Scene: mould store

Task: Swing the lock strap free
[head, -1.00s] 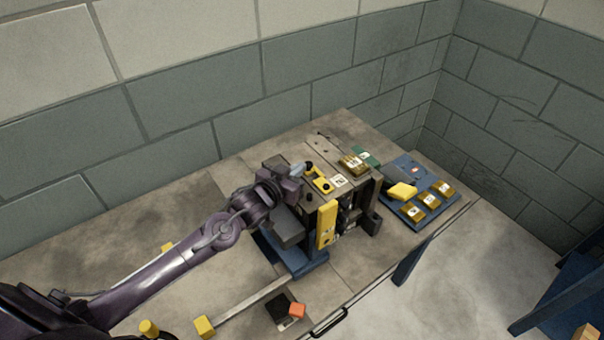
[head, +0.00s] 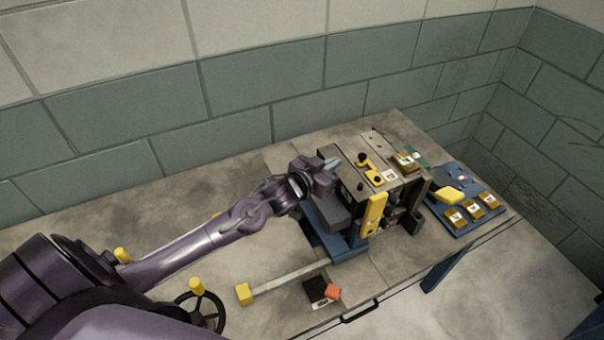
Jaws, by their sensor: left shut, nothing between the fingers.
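The mould block (head: 340,183) stands on a blue base (head: 347,246) on the bench. A yellow strap (head: 374,214) with a white label hangs upright on its near face; I take this for the lock strap. A smaller yellow piece with a black knob (head: 363,159) lies on the block's top. My left gripper (head: 334,162) is shut and empty at the block's upper left edge, left of the knob and apart from the strap. Whether its tips touch the block I cannot tell. My right gripper is out of view.
A blue board (head: 462,222) with several brass blocks and a yellow piece (head: 449,195) is at the right.

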